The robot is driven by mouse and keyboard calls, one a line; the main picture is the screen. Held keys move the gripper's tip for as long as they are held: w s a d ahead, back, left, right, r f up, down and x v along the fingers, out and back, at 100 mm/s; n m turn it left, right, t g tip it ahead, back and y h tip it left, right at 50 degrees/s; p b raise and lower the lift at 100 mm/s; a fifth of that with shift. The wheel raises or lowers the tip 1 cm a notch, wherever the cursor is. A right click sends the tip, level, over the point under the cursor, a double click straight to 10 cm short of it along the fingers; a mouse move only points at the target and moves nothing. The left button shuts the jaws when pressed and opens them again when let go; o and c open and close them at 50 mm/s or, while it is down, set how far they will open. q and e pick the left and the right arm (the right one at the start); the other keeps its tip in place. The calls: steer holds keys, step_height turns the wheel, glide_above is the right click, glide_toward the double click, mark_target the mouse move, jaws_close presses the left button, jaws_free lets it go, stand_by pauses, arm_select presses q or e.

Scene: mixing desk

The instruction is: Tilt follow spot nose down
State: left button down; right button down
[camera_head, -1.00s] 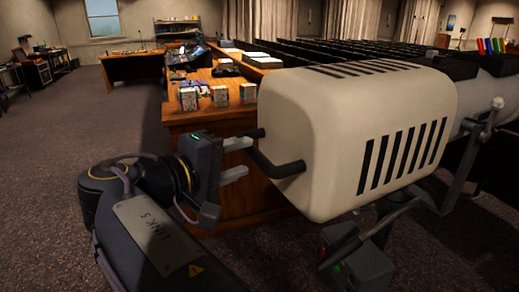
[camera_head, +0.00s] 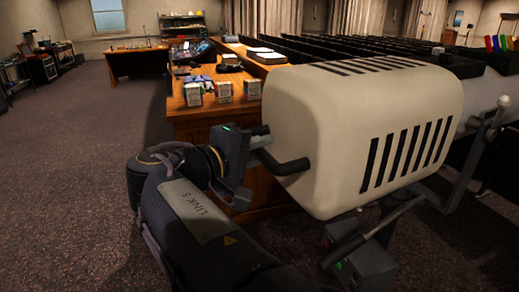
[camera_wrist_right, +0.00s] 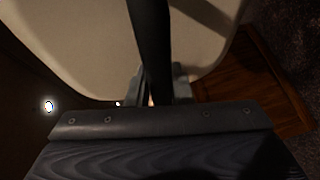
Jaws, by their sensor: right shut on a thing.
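The follow spot (camera_head: 335,120) is a large cream housing with black vent slots, on a grey yoke (camera_head: 480,150). A black bent handle (camera_head: 288,166) sticks out of its rear face toward my arm. My right gripper (camera_head: 260,138) is shut on the outer part of this handle; its fingers partly cover the grip. In the right wrist view the handle (camera_wrist_right: 150,45) runs down between the fingers (camera_wrist_right: 158,88), with the cream housing (camera_wrist_right: 75,40) behind.
A wooden desk (camera_head: 200,125) with small boxes (camera_head: 223,91) stands just beyond my right gripper. Open carpet (camera_head: 70,170) lies to the left.

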steer(key=shift+m+g+y, duration=0.3)
steer(key=shift+g+y, duration=0.1)
steer(key=shift+y, duration=0.1)
steer(key=r+p, duration=0.6)
steer(key=r, duration=0.1)
steer(key=r+p, duration=0.3)
steer(key=r, duration=0.1)
steer(key=shift+w+d+r, duration=0.2)
steer(key=shift+d+r, duration=0.05)
steer(key=shift+d, duration=0.15)
steer(key=shift+d+r+p, duration=0.15)
steer(key=shift+r+p, duration=0.25)
steer(key=shift+w, duration=0.1)
steer(key=shift+r, duration=0.1)
steer(key=c, duration=1.4)
jaws_free()
steer(key=shift+o, duration=0.5)
steer(key=b, duration=0.1)
glide_toward(282, 87)
steer(key=shift+v, duration=1.2)
